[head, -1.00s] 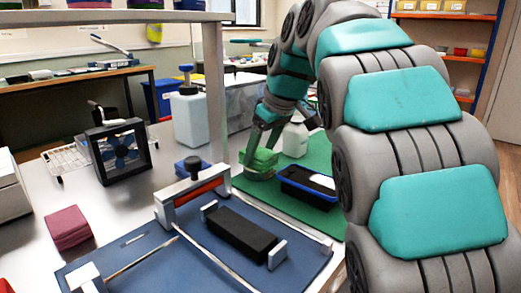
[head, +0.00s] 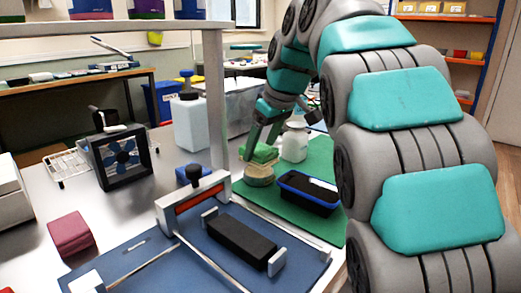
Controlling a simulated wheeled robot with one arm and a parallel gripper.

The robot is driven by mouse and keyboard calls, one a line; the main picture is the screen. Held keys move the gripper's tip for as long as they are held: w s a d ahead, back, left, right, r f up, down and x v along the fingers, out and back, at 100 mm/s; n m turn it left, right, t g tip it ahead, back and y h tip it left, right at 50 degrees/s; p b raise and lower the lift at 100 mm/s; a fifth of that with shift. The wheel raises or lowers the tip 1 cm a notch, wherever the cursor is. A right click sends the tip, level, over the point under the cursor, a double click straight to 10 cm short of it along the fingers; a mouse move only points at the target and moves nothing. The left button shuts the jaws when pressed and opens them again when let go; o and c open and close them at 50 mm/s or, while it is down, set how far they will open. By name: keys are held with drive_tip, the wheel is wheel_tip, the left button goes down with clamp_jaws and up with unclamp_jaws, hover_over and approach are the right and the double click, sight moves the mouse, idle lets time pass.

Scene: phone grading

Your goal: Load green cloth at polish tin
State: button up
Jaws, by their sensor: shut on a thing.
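The green cloth (head: 260,153) is a folded pad at the back left of the green mat (head: 249,192). My gripper (head: 258,142) is shut on it from above, its fingers partly hidden behind the cloth. The polish tin (head: 259,175) is a low, round, pale tin on the green mat directly below the cloth. The cloth sits just above the tin's top; I cannot tell whether they touch.
A clamp frame (head: 193,190) with a black block (head: 241,241) stands in front on a blue mat. A maroon cloth stack (head: 70,235) lies at left.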

sight(260, 148)
drive_tip(key=shift+r+p, duration=0.45)
drive_tip(key=shift+r, duration=1.8)
